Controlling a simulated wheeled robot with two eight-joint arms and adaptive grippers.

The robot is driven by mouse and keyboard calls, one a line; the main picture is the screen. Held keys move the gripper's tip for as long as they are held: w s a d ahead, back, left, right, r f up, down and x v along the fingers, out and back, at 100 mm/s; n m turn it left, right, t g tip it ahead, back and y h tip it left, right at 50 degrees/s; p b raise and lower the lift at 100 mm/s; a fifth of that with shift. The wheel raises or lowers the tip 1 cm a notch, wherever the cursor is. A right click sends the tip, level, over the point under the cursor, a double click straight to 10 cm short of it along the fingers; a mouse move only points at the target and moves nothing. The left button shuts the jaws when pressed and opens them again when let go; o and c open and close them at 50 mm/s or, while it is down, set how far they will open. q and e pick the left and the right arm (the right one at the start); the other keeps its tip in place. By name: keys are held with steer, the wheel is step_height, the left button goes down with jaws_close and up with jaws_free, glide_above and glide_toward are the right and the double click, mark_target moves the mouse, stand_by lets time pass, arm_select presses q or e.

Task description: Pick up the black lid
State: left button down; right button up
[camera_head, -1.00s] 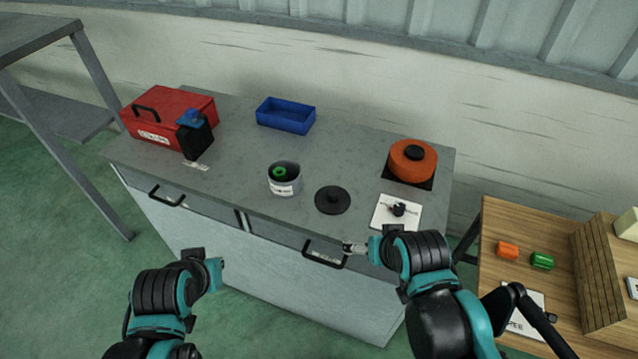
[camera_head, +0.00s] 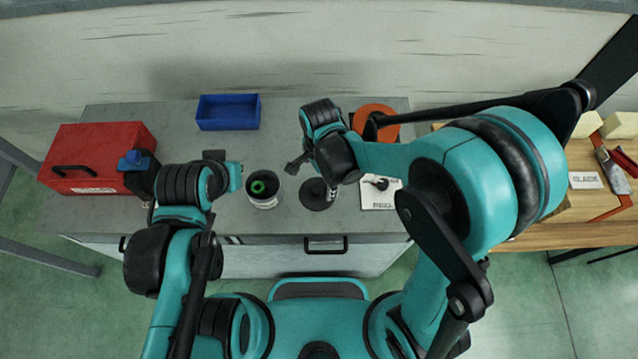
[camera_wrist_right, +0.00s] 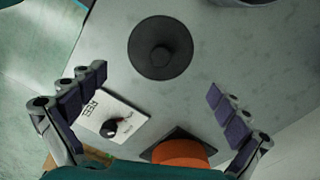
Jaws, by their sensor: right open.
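The black lid (camera_head: 312,204) is a round disc with a raised centre knob, lying flat on the grey cabinet top right of the grey can. In the right wrist view, the lid (camera_wrist_right: 160,48) is fully visible, beyond the fingertips and midway between them. My right gripper (camera_head: 312,181) is over the lid in the head view and partly covers it. Its fingers (camera_wrist_right: 158,95) are spread wide with nothing between them. My left gripper (camera_head: 230,173) is left of the can; its finger opening is not clear.
The open can (camera_head: 263,199) has a green ring inside. A blue tray (camera_head: 228,124) stands behind. A red toolbox (camera_head: 100,150) and dark bottle are at left. An orange pot (camera_head: 376,113) and a white card (camera_head: 381,200) with a small black part are right of the lid.

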mark_target(317, 190)
steer(key=f, duration=0.2)
steer(key=f+b, duration=0.1)
steer(key=f, duration=0.3)
steer(key=shift+s+a+f+b, duration=0.2)
steer(key=shift+a+f+b, duration=0.1)
steer(key=shift+f+b, duration=0.05)
steer(key=shift+c, duration=0.3)
steer(key=c, duration=1.5)
steer(key=shift+s, duration=0.15)
steer(key=shift+c, duration=1.2)
